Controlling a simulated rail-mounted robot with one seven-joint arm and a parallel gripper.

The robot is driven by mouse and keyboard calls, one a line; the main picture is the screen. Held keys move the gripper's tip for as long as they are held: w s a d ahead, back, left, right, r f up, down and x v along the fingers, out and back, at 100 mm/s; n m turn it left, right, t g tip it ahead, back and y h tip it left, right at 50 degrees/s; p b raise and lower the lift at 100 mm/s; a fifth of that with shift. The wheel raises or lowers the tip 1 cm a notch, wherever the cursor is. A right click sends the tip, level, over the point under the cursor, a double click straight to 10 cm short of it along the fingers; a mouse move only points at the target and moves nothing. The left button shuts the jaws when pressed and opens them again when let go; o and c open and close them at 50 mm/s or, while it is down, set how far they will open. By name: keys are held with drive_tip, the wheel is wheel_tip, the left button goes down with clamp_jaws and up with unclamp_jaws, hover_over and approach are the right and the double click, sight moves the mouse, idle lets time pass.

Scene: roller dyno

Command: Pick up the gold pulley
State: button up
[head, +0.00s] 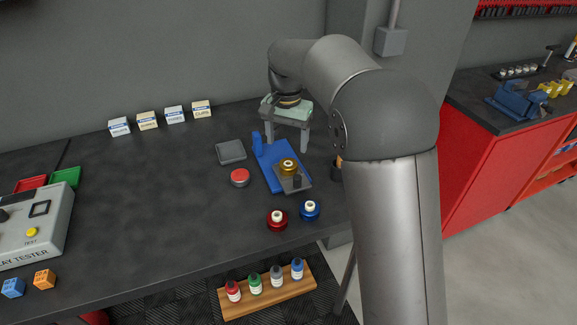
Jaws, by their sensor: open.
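The gold pulley (288,164) sits at the grey plate of a blue roller fixture (270,153) on the dark bench, and it stands clear of my fingers. My gripper (289,142) hangs from the arm above and behind the pulley as seen in the head view. Its two fingers are spread apart and point down, with nothing between them. The exact height of the fingertips above the fixture is hard to tell.
A dark cup (337,172) is partly hidden by my arm. The bench's middle left is clear.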

sight(288, 163)
drive_tip(key=f, duration=0.5)
drive_tip(key=shift+s+d+f+p, duration=0.15)
drive_tip(key=shift+s+f+p, duration=0.15)
drive_tip(key=shift+s+p, duration=0.1)
drive_tip(key=shift+c, duration=0.3)
drive_tip(key=c, duration=1.1)
drive_tip(key=shift+w+r, duration=0.1)
